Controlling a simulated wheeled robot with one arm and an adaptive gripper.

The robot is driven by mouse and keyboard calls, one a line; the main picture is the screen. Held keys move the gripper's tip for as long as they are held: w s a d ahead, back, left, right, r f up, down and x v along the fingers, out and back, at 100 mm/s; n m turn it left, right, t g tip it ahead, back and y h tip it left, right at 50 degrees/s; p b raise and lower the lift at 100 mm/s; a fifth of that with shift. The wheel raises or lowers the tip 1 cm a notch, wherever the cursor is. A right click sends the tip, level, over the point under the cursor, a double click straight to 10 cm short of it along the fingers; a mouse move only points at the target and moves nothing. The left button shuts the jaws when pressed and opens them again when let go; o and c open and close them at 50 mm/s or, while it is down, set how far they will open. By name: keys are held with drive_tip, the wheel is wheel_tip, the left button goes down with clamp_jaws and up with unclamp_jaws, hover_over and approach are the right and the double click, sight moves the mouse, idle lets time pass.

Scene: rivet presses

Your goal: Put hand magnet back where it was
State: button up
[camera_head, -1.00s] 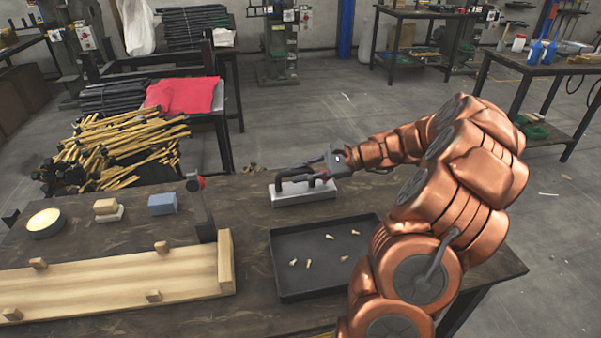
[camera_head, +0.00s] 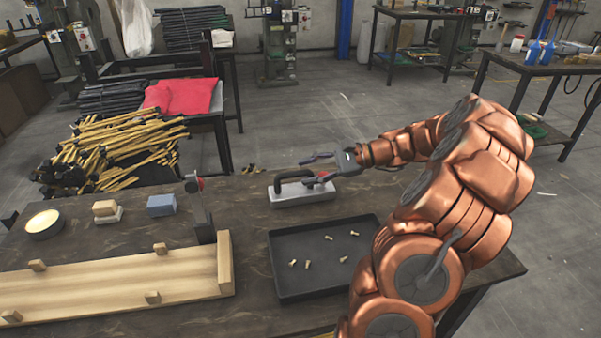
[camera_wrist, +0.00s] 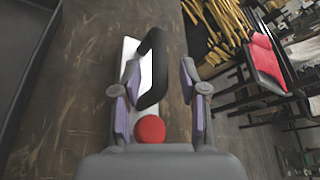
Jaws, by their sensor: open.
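The hand magnet is a pale block (camera_head: 303,195) with a black loop handle (camera_head: 287,178). It rests flat on the dark table, behind the black tray. In the wrist view its black handle (camera_wrist: 155,62), white block (camera_wrist: 129,60) and round red knob (camera_wrist: 150,129) show. My gripper (camera_head: 316,170) is open at the right end of the magnet, near the handle. In the wrist view the spread fingers (camera_wrist: 160,80) stand on either side of part of the handle, with the left finger close to it. Whether a finger touches it, I cannot tell.
The black tray (camera_head: 283,275) with several small rivets lies in front of the magnet. A grey upright lever (camera_head: 200,208) and a wooden fixture (camera_head: 110,277) stand left.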

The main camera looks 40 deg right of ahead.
drive_tip(key=v, duration=0.9)
drive_tip(key=s+a+n+g+h, duration=0.1)
drive_tip(key=s+a+n+g, duration=0.3)
drive_tip(key=a, duration=0.9)
drive_tip(key=s+a+n+g+h, duration=0.1)
drive_tip(key=a+n+g, duration=0.4)
drive_tip(key=a, duration=0.8)
drive_tip(key=s+a+f+n+h, duration=0.1)
drive_tip(key=s+a, duration=0.1)
drive_tip(key=s, duration=0.1)
drive_tip(key=s+a+f+n+g+h, duration=0.1)
drive_tip(key=s+a+n+h, duration=0.1)
drive_tip(key=s, duration=0.1)
drive_tip(key=s+a+f+n+g+h, duration=0.1)
drive_tip(key=s, duration=0.2)
drive_tip(key=shift+s+a+f, duration=0.1)
drive_tip(key=shift+a+f, duration=0.05)
drive_tip(key=shift+a, duration=0.25)
drive_tip(key=s+f+n+h, duration=0.1)
drive_tip(key=s, duration=0.2)
drive_tip(key=s+d+f+n+h, duration=0.1)
drive_tip(key=s+n+h, duration=0.1)
drive_tip(key=s, duration=0.1)
drive_tip(key=s+d+f+n+h, duration=0.1)
drive_tip(key=s+n+h, duration=0.1)
drive_tip(key=s, duration=0.2)
drive_tip(key=shift+d+f, duration=0.15)
drive_tip(key=shift+d, duration=0.1)
